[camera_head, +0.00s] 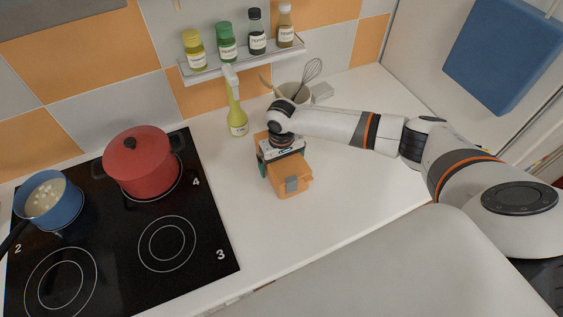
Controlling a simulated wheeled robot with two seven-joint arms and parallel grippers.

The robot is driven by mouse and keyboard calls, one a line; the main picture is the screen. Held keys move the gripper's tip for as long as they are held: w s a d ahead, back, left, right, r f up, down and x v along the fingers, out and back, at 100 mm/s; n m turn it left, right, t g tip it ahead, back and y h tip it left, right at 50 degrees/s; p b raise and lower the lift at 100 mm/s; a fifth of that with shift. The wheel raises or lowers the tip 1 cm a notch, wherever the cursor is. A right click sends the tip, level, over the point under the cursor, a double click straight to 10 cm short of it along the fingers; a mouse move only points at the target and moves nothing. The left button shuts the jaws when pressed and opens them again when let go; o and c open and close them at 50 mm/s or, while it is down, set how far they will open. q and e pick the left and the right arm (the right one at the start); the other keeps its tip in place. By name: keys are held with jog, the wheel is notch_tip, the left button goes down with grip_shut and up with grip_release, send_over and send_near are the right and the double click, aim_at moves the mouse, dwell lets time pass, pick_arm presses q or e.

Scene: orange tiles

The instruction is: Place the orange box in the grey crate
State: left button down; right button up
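The orange box (285,172) sits on the white counter, right of the stove. My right arm reaches in from the right, and its gripper (287,168) is directly over the box, hiding part of its top. A grey piece lies against the near side of the box, but I cannot tell whether it is a finger or part of the box. Whether the fingers are closed on the box is unclear. My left gripper is not in view. I see no grey crate.
The black stove (205,235) holds a red pot (140,160) and a blue saucepan (62,212). A yellow-green bottle (236,115) and a utensil pot (292,91) stand behind the box. A spice shelf (245,60) is above. The counter front right of the box is clear.

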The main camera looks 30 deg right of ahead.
jog(key=c, duration=0.9)
jog(key=shift+w, duration=0.1)
jog(key=shift+c, duration=0.7)
jog(key=shift+r, duration=0.15)
